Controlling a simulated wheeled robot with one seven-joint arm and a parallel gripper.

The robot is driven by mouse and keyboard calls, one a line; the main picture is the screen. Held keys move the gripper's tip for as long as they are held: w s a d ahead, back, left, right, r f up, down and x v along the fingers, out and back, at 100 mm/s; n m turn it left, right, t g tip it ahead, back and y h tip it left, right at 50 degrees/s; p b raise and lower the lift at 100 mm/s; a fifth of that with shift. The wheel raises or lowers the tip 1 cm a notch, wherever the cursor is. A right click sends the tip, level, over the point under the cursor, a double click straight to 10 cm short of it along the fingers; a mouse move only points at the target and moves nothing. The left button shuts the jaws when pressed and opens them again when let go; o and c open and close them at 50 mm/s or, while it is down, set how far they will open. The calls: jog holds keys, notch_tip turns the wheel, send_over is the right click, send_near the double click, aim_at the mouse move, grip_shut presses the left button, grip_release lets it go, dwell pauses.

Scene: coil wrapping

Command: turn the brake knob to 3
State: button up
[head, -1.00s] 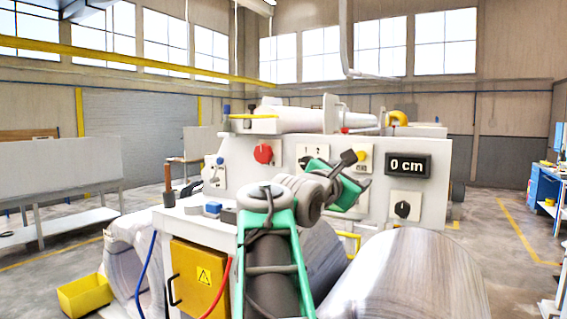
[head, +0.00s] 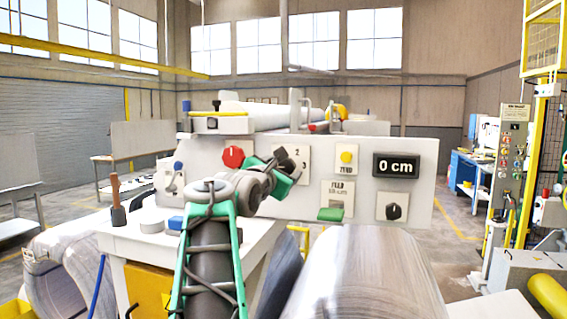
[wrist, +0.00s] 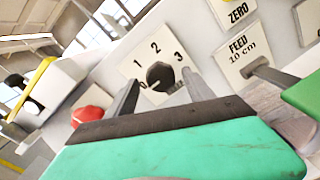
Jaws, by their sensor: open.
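The brake knob (wrist: 160,77) is a round black knob on a white plate marked 0, 1, 2 and 3, in the upper middle of the wrist view. A light mark on it appears to point toward the 0. My gripper (wrist: 160,88) is open, one dark finger at each side of the knob in the picture; I cannot tell whether they touch it. In the head view, my gripper (head: 286,170) is in front of the dial plate (head: 302,154), whose 2 and 3 show; the knob is hidden there.
A red knob (head: 233,157) is left of the plate. The yellow ZERO button (head: 346,157), green FEED lever (head: 330,214), a black knob (head: 393,211) and the 0 cm display (head: 396,166) are to the right. A big metallic coil (head: 365,275) stands in front.

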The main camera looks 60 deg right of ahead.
jog(key=shift+d, duration=0.95)
jog(key=shift+w, duration=0.1)
grip_shut()
